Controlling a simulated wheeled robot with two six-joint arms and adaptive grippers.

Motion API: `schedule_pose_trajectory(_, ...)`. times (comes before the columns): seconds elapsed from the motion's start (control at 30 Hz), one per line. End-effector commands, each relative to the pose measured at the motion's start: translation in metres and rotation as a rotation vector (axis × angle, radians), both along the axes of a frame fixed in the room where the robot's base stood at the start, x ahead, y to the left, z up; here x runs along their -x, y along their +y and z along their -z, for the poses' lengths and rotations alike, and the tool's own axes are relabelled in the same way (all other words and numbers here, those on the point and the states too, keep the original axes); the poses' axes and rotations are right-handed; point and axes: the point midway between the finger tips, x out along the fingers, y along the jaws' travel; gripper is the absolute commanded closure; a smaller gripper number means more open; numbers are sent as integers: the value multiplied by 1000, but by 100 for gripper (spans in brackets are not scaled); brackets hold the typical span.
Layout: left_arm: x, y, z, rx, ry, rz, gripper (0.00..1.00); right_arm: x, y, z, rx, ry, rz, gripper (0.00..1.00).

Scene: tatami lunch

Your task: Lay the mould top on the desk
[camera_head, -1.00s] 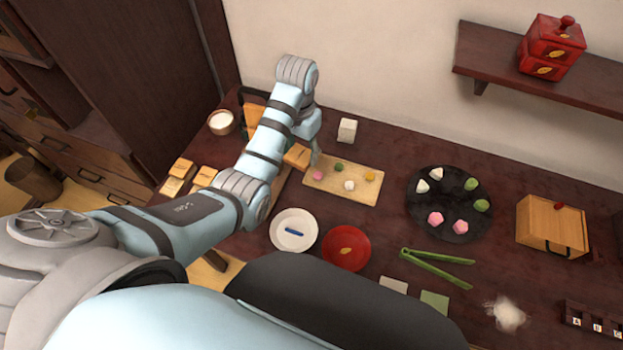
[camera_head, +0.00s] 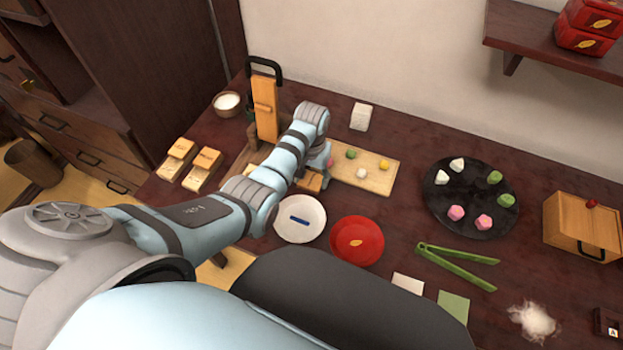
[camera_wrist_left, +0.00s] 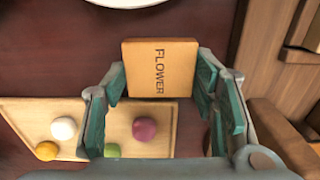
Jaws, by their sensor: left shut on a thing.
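The mould top, a flat wooden block marked FLOWER (camera_wrist_left: 160,66), is between the fingers of my left gripper (camera_wrist_left: 160,82) in the left wrist view. The gripper is shut on it. In the head view the block (camera_head: 311,183) shows partly below my left gripper (camera_head: 318,170), between the white plate and the sweets board, over the dark desk (camera_head: 400,140). My arm hides part of it. I cannot tell whether the block touches the desk. My right gripper is not in view.
A sweets board (camera_head: 385,183) and a white plate (camera_head: 318,218) are close by. A red plate (camera_head: 348,253) is in front. Wooden moulds (camera_head: 207,160) lie at the left, with a tall wooden press (camera_head: 266,115) behind.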

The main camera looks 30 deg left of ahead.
Motion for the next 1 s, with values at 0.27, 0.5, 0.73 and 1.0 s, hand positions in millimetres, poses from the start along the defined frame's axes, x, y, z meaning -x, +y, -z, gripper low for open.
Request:
schedule_pose_trajectory(0.27, 1, 0, 2, 0, 3, 0, 75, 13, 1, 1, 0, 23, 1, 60)
schedule_pose_trajectory(0.5, 1, 0, 2, 0, 3, 0, 27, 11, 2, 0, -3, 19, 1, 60)
schedule_pose_trajectory(0.73, 1, 0, 1, 0, 2, 0, 27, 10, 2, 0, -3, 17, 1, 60)
schedule_pose_trajectory(1.0, 0, 0, -55, 0, -1, 0, 27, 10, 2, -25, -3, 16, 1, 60)
